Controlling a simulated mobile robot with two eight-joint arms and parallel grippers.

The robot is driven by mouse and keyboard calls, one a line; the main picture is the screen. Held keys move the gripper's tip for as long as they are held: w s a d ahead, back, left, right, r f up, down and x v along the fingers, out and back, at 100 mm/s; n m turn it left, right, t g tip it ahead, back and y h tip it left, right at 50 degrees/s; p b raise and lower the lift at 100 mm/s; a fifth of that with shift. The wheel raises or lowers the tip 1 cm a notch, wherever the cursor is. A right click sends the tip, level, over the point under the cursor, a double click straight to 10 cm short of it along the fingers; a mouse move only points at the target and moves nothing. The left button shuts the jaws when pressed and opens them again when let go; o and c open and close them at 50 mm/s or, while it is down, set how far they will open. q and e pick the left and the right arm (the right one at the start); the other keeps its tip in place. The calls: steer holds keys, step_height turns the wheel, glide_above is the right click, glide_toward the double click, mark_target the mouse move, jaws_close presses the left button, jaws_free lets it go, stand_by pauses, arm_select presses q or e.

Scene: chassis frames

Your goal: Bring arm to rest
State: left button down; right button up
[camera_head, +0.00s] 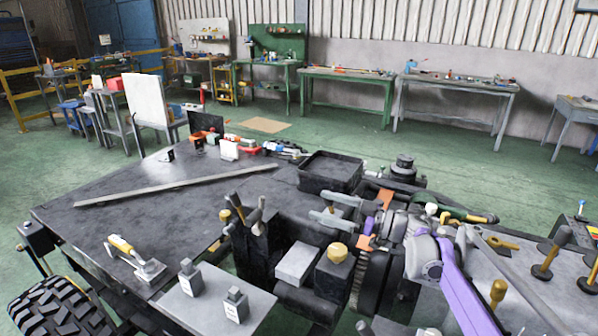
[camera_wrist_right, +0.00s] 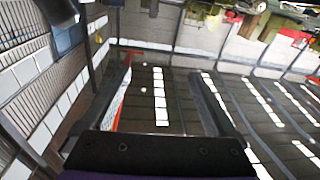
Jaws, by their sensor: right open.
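My right arm (camera_head: 455,285), purple and grey, reaches in from the lower right over the cluttered right side of the dark bench (camera_head: 130,215). Its right gripper (camera_head: 376,220) appears beside the orange parts right of the bench's middle, partly lost among dark parts. In the right wrist view, the right gripper (camera_wrist_right: 162,75) has its two dark fingers wide apart with nothing between them. Behind them that view shows roof panels and bright strips, with the room upside down at its top. My left gripper is not in view.
A black tray (camera_head: 330,170) and a long metal bar (camera_head: 175,186) lie on the bench. A dark holder of tools (camera_head: 255,240) and two small grey blocks (camera_head: 236,304) stand nearer. Green worktables (camera_head: 345,82) line the back wall. The bench's left part is mostly clear.

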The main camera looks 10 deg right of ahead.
step_height(320, 180, up, 8)
steer(key=d+m+t+h+p, duration=0.2)
steer(key=m+t+h, duration=0.2)
steer(key=t, duration=0.3)
steer(key=s+d+m+t+h+p, duration=0.25)
steer(key=s+d+m+h, duration=0.35)
steer(key=h, duration=0.5)
steer(key=s+a+f+m+g+p, duration=0.1)
steer(key=s+a+f+g+p, duration=0.1)
steer(key=s+f+g, duration=0.4)
steer(key=s+a+f+m+g+h+p, duration=0.1)
steer(key=s+f+g, duration=0.6)
steer(key=s+f, duration=1)
steer(key=s+m+p, duration=0.1)
steer(key=s, duration=0.7)
steer(key=shift+a+f+h, duration=0.3)
steer(key=shift+a, duration=0.1)
